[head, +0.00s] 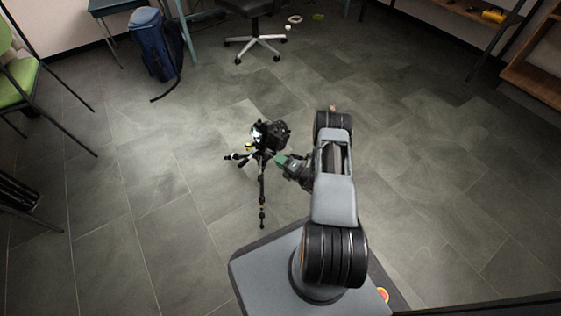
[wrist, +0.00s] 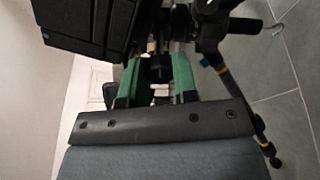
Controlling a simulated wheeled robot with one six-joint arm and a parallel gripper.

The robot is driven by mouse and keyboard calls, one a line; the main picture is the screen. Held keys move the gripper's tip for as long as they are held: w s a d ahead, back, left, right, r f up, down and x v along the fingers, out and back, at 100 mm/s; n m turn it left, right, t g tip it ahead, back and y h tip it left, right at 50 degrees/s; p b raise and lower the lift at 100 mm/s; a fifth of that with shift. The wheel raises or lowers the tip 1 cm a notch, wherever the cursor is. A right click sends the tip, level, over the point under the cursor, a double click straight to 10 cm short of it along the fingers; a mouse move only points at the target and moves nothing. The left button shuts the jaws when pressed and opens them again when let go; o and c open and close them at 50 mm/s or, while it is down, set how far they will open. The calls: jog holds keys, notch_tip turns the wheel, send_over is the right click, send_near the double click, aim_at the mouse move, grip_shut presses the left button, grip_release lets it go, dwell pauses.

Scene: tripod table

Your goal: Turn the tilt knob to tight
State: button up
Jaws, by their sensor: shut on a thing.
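A black camera (head: 273,134) sits on a small dark tripod (head: 262,190) that stands on the floor, left of my arm in the head view. My gripper (head: 281,160) reaches the tripod head just below the camera from the right. In the wrist view the green fingers of my gripper (wrist: 161,75) are closed around a small dark knob (wrist: 161,68) at the tripod head. The camera body (wrist: 88,25) fills the upper left there, and a tripod leg (wrist: 236,95) runs down the right. The knob's markings and its turn position cannot be made out.
A blue backpack (head: 156,48) stands at the back left, with a green chair (head: 15,75) at the left edge. An office chair base (head: 258,42) is behind the tripod. Shelves (head: 540,70) stand at the right. The tiled floor around the tripod is clear.

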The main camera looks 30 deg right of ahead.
jog(key=shift+m, duration=0.3)
dwell(0.4)
jog(key=o, duration=0.7)
jog(key=shift+c, duration=0.2)
